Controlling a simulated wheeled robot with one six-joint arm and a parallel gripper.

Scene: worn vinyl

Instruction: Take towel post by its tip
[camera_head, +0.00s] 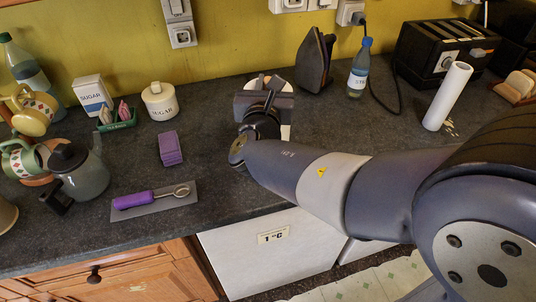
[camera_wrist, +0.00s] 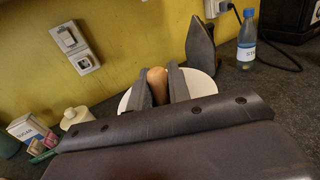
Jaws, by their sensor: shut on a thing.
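The towel post shows in the wrist view as a rounded tan tip (camera_wrist: 157,86) between the two dark fingers of my gripper (camera_wrist: 160,76). The fingers are shut on this tip, one on each side. A pale round surface (camera_wrist: 205,86) shows behind and to both sides of the fingers; I cannot tell whether it is the post's base. In the head view my gripper (camera_head: 264,92) is at the back middle of the counter and hides most of the post.
A dark iron (camera_head: 315,62) and a water bottle (camera_head: 359,68) stand right of my gripper. A white roll (camera_head: 447,96) and toaster (camera_head: 445,48) are farther right. A sugar jar (camera_head: 160,101), purple block (camera_head: 170,148) and purple-handled tool (camera_head: 150,198) lie left.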

